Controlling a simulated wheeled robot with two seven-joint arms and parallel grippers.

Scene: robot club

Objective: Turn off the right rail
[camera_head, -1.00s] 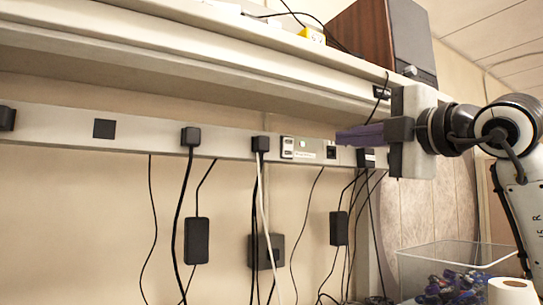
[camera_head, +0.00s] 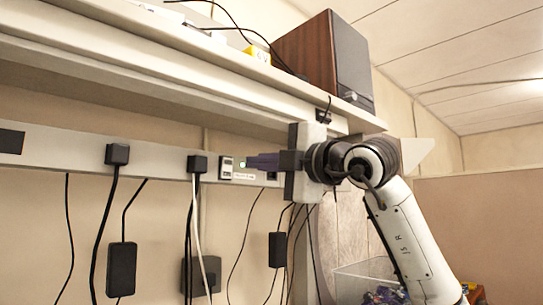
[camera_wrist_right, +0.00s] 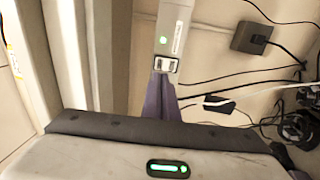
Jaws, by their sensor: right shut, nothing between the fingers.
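The light grey power rail (camera_head: 60,144) runs along the wall under the shelf. A small switch light (camera_head: 242,163) glows green on it, beside a white port module (camera_head: 226,168). In the right wrist view the green light (camera_wrist_right: 163,40) is also lit, with a small socket (camera_wrist_right: 165,64) nearer to my fingers. My right gripper (camera_head: 249,162) is shut and empty, its purple fingers lying along the rail with the tips close to the green light. They also show in the wrist view (camera_wrist_right: 161,84). I cannot tell whether they touch the switch. My left gripper is out of view.
Black plugs (camera_head: 117,154) sit in the rail, with cables and power bricks (camera_head: 121,268) hanging below. A shelf (camera_head: 190,55) overhangs the rail and carries a wooden speaker (camera_head: 322,55). A clear bin (camera_head: 352,283) stands below my right arm.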

